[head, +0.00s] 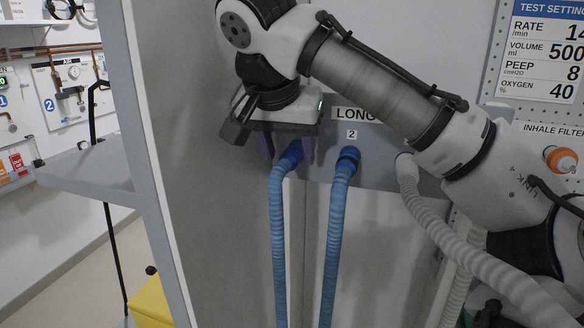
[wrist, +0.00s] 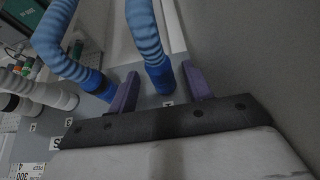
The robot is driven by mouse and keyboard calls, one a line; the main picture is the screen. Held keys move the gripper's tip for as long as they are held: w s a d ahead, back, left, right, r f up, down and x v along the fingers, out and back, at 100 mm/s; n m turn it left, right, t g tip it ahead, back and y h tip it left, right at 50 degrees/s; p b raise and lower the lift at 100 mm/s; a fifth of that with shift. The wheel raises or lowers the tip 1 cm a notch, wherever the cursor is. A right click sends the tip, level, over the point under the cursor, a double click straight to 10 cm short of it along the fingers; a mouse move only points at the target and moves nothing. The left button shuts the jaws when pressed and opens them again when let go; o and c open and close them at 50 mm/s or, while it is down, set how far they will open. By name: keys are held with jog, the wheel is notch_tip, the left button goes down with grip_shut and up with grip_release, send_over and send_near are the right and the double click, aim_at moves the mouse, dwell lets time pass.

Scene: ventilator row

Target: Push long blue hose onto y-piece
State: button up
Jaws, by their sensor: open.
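Two long blue hoses hang from a grey panel labelled "LONG". The left hose (head: 278,235) has its dark blue end at the panel, between the two purple fingers of my gripper (head: 287,150). My gripper is open, with one finger on each side of that end. In the wrist view the same hose (wrist: 145,35) runs up from its blue cuff between the spread fingers (wrist: 161,84). The other blue hose (head: 336,235), under the "2" label, hangs to the right, outside the fingers. I cannot make out a y-piece in either view.
A grey-white hose (head: 430,215) hangs farther right, partly behind my arm. A tall grey side panel (head: 165,150) stands left of the hoses. A settings sign (head: 548,50) and an orange-ended inhale filter (head: 560,159) are at the right. A yellow box (head: 150,303) is at lower left.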

jog(key=shift+w+d+f, duration=0.15)
jog(key=shift+w+f, duration=0.2)
jog(key=shift+f, duration=0.25)
grip_shut()
